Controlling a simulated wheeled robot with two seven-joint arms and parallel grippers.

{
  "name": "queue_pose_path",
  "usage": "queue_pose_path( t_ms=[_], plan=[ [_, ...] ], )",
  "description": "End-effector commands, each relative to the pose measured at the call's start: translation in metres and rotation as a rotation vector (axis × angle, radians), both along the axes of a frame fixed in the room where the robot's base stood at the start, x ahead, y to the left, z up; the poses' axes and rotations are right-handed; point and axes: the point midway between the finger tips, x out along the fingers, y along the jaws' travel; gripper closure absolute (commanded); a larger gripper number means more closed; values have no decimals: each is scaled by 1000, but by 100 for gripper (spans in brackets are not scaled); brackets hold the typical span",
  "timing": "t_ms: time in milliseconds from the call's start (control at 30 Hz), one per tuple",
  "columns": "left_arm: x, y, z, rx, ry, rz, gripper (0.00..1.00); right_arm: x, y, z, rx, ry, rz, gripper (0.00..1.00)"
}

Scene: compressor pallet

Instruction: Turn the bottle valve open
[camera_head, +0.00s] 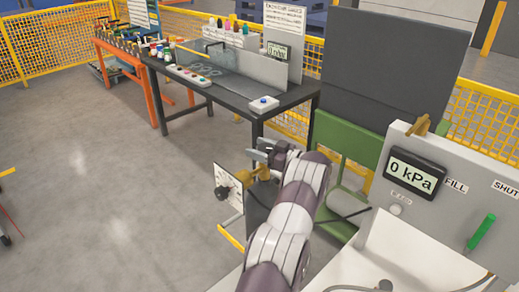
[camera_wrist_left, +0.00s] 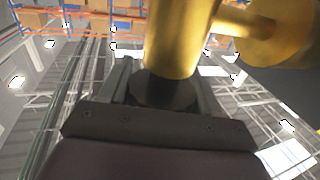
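The bottle valve is brass with a dark round knob. In the left wrist view its brass body (camera_wrist_left: 178,40) fills the upper middle, and the dark knob (camera_wrist_left: 160,90) sits between my fingers, which appear to touch it on both sides. In the head view some of the brass (camera_head: 256,174) shows beside my left gripper (camera_head: 264,153); my arm hides much of the bottle and valve. My right gripper is not in view.
A grey panel (camera_head: 460,160) at right has a display (camera_head: 414,175) reading 0 kPa, a brass lever (camera_head: 420,126) and a green handle (camera_head: 481,232).

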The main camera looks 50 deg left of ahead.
Motion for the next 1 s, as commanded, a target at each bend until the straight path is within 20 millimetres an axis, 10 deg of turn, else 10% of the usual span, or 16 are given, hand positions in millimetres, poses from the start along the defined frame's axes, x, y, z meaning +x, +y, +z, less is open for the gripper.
queue_pose_path(
  t_ms=[367, 1000],
  plan=[
    [1, -3, 0, 0, -1, -1, 17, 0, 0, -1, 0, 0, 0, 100],
    [45, -118, 0, 0, -1, 0, 17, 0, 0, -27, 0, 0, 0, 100]
  ],
)
